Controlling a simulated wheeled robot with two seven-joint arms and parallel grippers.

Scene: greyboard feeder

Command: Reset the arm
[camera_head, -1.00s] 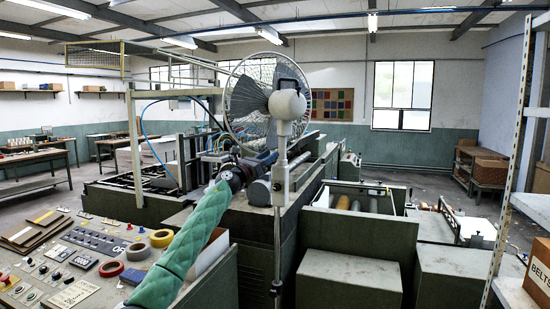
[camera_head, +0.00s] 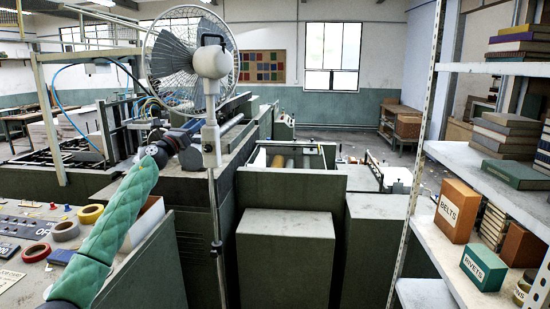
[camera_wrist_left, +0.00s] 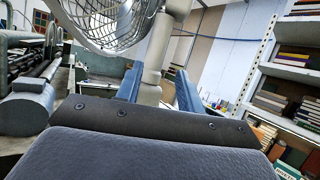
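My left arm (camera_head: 112,225), in a green quilted sleeve, reaches up from the lower left in the head view. Its gripper (camera_head: 192,128) is beside the pale post of a standing fan (camera_head: 211,135). In the left wrist view the two blue fingers of the left gripper (camera_wrist_left: 159,88) stand apart. The fan post (camera_wrist_left: 154,62) shows between them, nearer the left finger, with a gap to the right finger. I cannot tell whether the post is between the fingertips or beyond them. My right gripper is in neither view.
The fan's wire cage (camera_head: 180,62) is just above the left gripper. Green machine housings (camera_head: 286,252) fill the middle. A control panel with tape rolls (camera_head: 66,231) lies at the left. A white shelf rack (camera_head: 480,170) with books and a BELTS box (camera_head: 457,210) stands at the right.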

